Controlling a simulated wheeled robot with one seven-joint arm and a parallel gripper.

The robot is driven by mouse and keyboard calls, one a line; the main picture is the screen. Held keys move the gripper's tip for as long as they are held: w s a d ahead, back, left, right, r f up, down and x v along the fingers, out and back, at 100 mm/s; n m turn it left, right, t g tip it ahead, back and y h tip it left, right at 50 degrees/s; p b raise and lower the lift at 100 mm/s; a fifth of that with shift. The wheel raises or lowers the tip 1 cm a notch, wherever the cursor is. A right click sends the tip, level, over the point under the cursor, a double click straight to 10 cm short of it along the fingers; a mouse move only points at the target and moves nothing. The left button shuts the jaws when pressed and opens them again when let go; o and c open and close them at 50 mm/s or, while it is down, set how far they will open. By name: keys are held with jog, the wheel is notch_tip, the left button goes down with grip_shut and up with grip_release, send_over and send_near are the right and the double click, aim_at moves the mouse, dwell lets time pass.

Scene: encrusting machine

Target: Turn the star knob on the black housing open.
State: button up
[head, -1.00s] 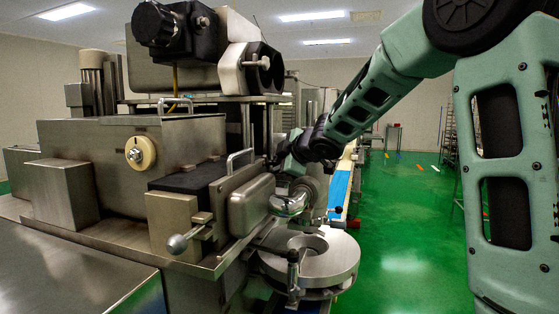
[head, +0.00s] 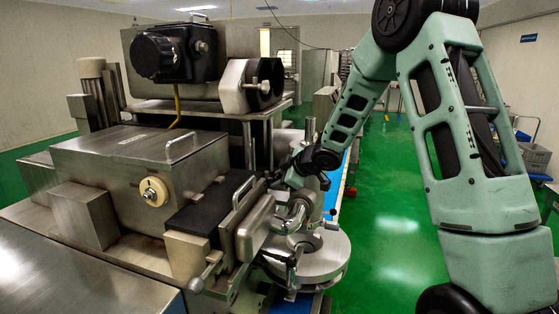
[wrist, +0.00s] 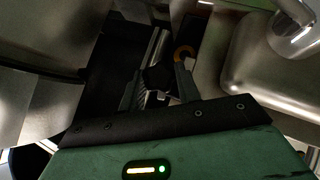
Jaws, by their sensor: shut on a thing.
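My gripper (wrist: 158,90) is in the wrist view, its two fingers on either side of a small dark, many-sided knob, which looks like the star knob (wrist: 158,76). The fingers are shut on it. In the head view my gripper (head: 277,178) reaches in behind the rounded steel box, and its fingertips and the knob are hidden there. A dark surface (wrist: 104,68) left of the fingers in the wrist view may be part of the black housing; its outline is unclear. The knob's turn angle cannot be told.
A rounded steel box (head: 255,228) with a handle stands close beside my gripper. Curved steel pipe (head: 290,220) and a round steel plate (head: 318,262) lie below it. A large black motor-like unit (head: 170,54) sits above left.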

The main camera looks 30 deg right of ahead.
jog(key=shift+g+y+p, duration=0.3)
jog(key=shift+g+p, duration=0.1)
jog(key=shift+p, duration=1.45)
jog(key=o, duration=1)
jog(key=v, duration=1.7)
jog(key=shift+s, duration=0.2)
jog(key=shift+m, duration=0.3)
